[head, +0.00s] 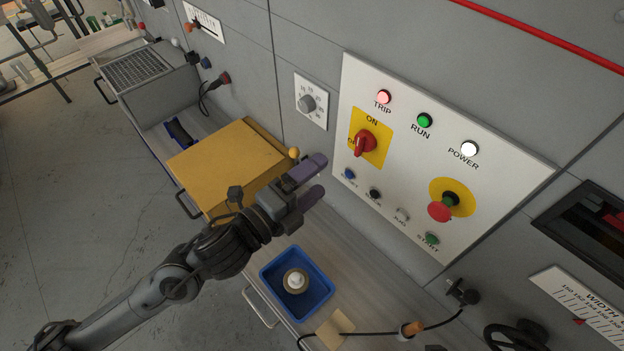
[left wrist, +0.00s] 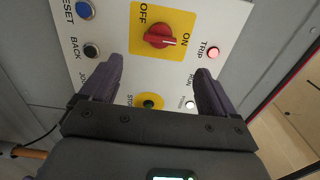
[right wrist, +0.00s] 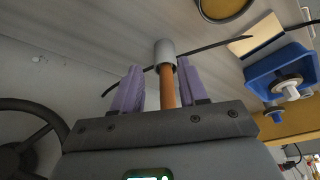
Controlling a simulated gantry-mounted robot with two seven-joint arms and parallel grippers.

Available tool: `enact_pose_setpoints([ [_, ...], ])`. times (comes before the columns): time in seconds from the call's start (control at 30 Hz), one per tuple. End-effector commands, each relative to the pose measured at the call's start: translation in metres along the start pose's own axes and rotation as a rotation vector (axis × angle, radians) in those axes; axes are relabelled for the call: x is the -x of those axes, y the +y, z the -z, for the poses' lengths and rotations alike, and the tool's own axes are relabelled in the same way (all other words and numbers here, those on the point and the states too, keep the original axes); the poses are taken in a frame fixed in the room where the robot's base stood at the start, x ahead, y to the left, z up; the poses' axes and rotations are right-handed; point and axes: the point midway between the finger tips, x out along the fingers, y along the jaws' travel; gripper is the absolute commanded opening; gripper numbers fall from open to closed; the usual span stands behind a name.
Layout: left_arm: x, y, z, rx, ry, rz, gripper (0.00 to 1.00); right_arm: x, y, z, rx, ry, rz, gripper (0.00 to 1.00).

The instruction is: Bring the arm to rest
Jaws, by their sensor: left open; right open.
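My left gripper (head: 315,178) reaches in from the left and is open and empty, in front of the white control panel (head: 345,95). In the left wrist view its two purple fingers (left wrist: 158,85) are apart, with the red rotary switch (left wrist: 160,36) on its yellow ON/OFF plate beyond them. The switch also shows in the head view (head: 364,143), apart from the fingers. My right gripper is out of the head view. In the right wrist view its fingers (right wrist: 160,80) are open, and an orange handle (right wrist: 167,88) with a grey end appears between them; contact cannot be told.
A yellow box (head: 225,160) stands on the ledge beside my left gripper. A blue tray (head: 268,277) with a white-topped round item lies below. The panel carries several buttons, a red emergency stop (head: 440,211) and lamps. A black cable and handwheel (head: 515,337) sit lower right.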

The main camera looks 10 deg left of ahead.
Motion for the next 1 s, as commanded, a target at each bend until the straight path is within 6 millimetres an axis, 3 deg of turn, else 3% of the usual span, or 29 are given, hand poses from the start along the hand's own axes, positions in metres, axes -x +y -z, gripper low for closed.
enact_pose_setpoints([
  [0.27, 0.001, 0.005, 0.001, 0.006, 0.0, -0.009, 0.89, 0.0, 0.0, 0.0, -0.001, 0.0, 0.001, 0.43],
  [0.57, 0.021, 0.072, 0.029, 0.211, -0.013, -0.099, 0.89, 0.0, 0.0, 0.0, 0.002, 0.0, -0.001, 0.43],
  [0.77, 0.062, 0.133, 0.03, 0.53, -0.194, -0.227, 0.89, 0.0, 0.002, 0.0, 0.007, 0.0, -0.005, 0.43],
  [1.0, 0.151, 0.219, 0.012, 1.01, -0.608, -0.478, 0.89, 0.0, 0.002, 0.0, 0.009, -0.001, -0.007, 0.43],
])
